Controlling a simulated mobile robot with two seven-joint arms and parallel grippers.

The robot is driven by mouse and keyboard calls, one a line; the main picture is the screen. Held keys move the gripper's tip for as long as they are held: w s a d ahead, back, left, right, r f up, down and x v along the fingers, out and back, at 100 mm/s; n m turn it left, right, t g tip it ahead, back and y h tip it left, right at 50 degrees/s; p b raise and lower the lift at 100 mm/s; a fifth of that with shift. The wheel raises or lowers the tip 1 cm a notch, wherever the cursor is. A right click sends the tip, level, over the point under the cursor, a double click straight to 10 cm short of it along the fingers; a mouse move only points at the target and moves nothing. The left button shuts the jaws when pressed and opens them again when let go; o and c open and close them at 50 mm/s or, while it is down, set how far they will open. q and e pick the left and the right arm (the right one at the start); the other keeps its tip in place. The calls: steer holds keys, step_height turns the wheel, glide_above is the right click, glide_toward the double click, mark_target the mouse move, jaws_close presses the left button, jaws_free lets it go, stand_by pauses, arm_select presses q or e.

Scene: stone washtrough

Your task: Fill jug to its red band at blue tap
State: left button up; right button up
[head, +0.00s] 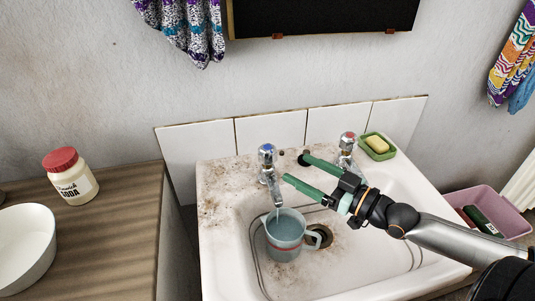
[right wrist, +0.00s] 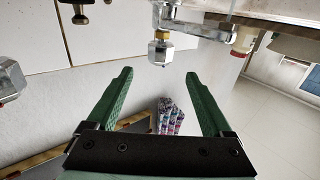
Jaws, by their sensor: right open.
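The grey-blue jug (head: 285,252) stands in the basin under the blue tap (head: 268,165), with a red band around its body and its handle to the right. Bluish water shows inside it, and a thin stream seems to fall from the spout; I cannot tell the level against the band. My right gripper (head: 295,168) is open and empty, its green fingers pointing left, just right of the blue tap. In the right wrist view the open fingers (right wrist: 158,73) have a tap (right wrist: 160,48), apparently the blue one, ahead between them. My left gripper is not in view.
The red tap (head: 347,142) stands behind my right gripper, with a green soap dish (head: 378,147) beside it. The stone sink (head: 222,215) is stained. A soda jar (head: 72,180) and a white bowl (head: 25,245) stand on the left counter. A pink tub (head: 510,222) is at right.

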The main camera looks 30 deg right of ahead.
mark_target(275, 156)
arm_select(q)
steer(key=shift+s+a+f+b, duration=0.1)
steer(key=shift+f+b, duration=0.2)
arm_select(e)
steer(key=shift+x, duration=5.25)
